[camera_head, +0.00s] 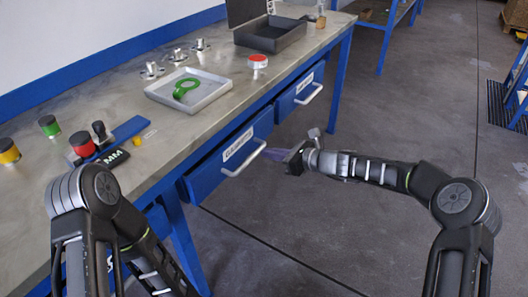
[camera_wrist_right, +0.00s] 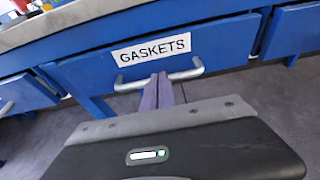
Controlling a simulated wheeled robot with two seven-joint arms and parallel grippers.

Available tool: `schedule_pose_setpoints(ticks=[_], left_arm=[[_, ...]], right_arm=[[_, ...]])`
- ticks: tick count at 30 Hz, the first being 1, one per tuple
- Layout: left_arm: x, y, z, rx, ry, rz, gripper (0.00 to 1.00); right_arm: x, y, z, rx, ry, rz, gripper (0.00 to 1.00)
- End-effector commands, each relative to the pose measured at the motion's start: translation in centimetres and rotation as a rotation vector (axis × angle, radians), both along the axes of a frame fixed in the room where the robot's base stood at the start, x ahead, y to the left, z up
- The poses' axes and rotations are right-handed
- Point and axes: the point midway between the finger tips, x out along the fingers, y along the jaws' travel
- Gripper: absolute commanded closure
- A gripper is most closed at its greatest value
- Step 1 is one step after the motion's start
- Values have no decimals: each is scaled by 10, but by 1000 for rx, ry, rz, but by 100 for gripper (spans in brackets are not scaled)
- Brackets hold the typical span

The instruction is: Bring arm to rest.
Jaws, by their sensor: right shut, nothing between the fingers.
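My right arm reaches in from the right in the head view. Its gripper (camera_head: 277,155) is near the blue drawer (camera_head: 212,172) with the white bar handle (camera_head: 243,160). In the right wrist view the purple-grey fingers (camera_wrist_right: 160,90) are closed together with nothing between them. They overlap the middle of the handle (camera_wrist_right: 132,85) below the "GASKETS" label (camera_wrist_right: 152,49); I cannot tell whether they touch it. My left arm (camera_head: 85,190) is bent at the lower left of the head view; its gripper is out of sight.
A second drawer (camera_head: 287,103) is farther back. The floor (camera_head: 400,120) at right is mostly clear.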

Motion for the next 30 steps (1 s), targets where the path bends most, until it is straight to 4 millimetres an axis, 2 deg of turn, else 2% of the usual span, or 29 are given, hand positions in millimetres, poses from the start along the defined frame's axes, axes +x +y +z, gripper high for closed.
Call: schedule_pose_setpoints(ticks=[18,23,26,29,30], left_arm=[[0,0,4,0,0,1,48],[0,0,4,0,0,1,48],[0,0,3,0,0,1,48],[0,0,4,0,1,2,48],[0,0,6,0,1,2,48]], right_arm=[[-3,-5,3,-1,1,4,100],[1,-8,0,-46,-47,6,100],[-4,-12,-26,-204,-136,37,100],[-29,-15,-74,-403,-209,122,100],[-44,-16,-95,-494,-240,173,100]])
